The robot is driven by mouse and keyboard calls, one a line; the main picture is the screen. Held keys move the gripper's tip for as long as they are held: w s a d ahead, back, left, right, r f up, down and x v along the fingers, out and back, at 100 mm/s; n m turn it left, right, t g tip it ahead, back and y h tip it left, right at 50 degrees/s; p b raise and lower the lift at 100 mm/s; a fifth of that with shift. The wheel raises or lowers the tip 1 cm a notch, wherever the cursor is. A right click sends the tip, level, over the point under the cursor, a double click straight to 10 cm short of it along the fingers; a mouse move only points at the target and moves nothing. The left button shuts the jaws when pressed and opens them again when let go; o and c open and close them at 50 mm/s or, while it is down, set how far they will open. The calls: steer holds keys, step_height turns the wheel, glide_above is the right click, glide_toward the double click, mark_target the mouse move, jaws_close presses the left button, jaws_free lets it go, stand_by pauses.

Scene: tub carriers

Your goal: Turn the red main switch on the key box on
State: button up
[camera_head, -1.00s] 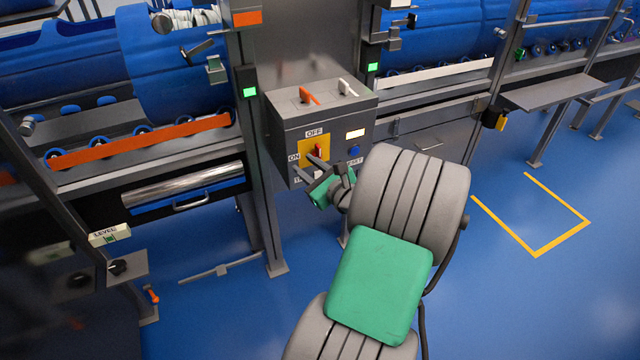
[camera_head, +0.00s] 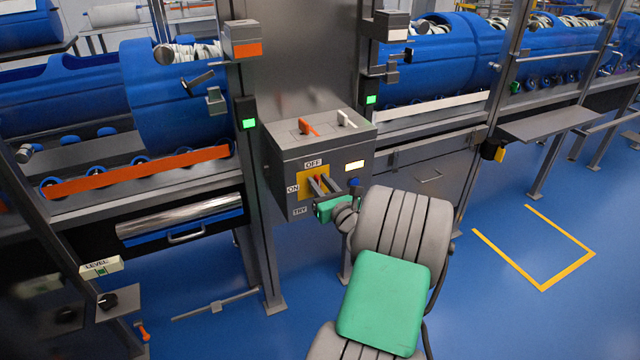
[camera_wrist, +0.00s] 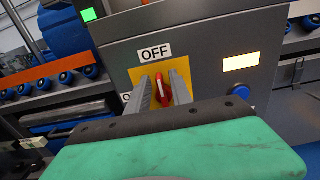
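The grey key box (camera_head: 292,158) hangs on a post in the middle of the head view. Its front has a yellow plate (camera_wrist: 180,68) with the red main switch (camera_wrist: 163,90) on it. The switch handle stands roughly upright, towards the OFF label (camera_wrist: 155,53). The ON label (camera_head: 293,188) is at the plate's left and a TRY label (camera_head: 300,211) is below. My gripper (camera_head: 318,180) is at the plate. In the wrist view its two fingers (camera_wrist: 163,80) are apart, one on each side of the red handle; I cannot tell whether they touch it.
An orange lever (camera_head: 308,127) and a white lever (camera_head: 346,119) stand on the box top. A lit panel (camera_head: 354,165) and a blue button (camera_wrist: 240,91) are right of the switch. Blue tubs (camera_head: 180,95) on carriers flank the box. The floor at right is free.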

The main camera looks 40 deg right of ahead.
mark_target(304, 186)
jaws_close()
steer(key=shift+a+n, duration=0.15)
steer(key=shift+n, duration=0.25)
steer(key=n+b, duration=0.1)
steer(key=n, duration=0.3)
steer(key=a+f+n+b, duration=0.1)
steer(key=n+b, duration=0.1)
steer(key=n, duration=0.2)
steer(key=a+f+n+b, duration=0.1)
steer(key=n, duration=0.3)
steer(key=shift+w+a+f+n+b, duration=0.15)
steer(key=shift+w+a+n+b, duration=0.05)
steer(key=shift+w+n+b, duration=0.2)
steer(key=n+b, duration=0.1)
steer(key=n, duration=0.1)
steer(key=n+b, duration=0.2)
steer(key=shift+a+f, duration=0.1)
steer(key=shift+f, duration=0.3)
steer(key=shift+n, duration=0.3)
